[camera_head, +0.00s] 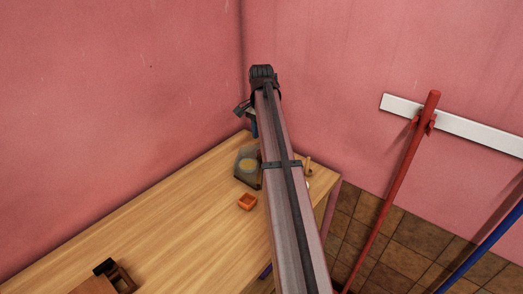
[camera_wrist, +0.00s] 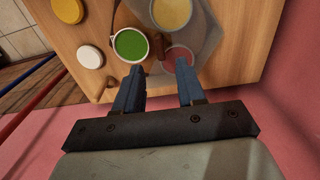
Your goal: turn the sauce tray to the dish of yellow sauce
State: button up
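The grey sauce tray (camera_wrist: 205,40) is at the top of the wrist view, with a dish of yellow sauce (camera_wrist: 170,12) and a reddish dish (camera_wrist: 178,56) in it. A white-rimmed dish of green sauce (camera_wrist: 130,43) is to their left. A dark brown piece (camera_wrist: 158,47) stands between the green and reddish dishes. My gripper (camera_wrist: 158,76) is open; its blue fingers are spread just short of the green and reddish dishes. Whether they touch anything is unclear. In the head view the tray (camera_head: 240,180) and its yellow sauce (camera_head: 247,165) show beside my arm, which hides part of the table.
A small orange bowl (camera_head: 247,202) sits nearer, and a dark wooden object (camera_head: 118,275) is at lower left. Pink walls close off the back; the table's middle is clear.

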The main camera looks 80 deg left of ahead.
jog(key=shift+f, duration=3.55)
jog(key=shift+c, duration=0.2)
grip_shut()
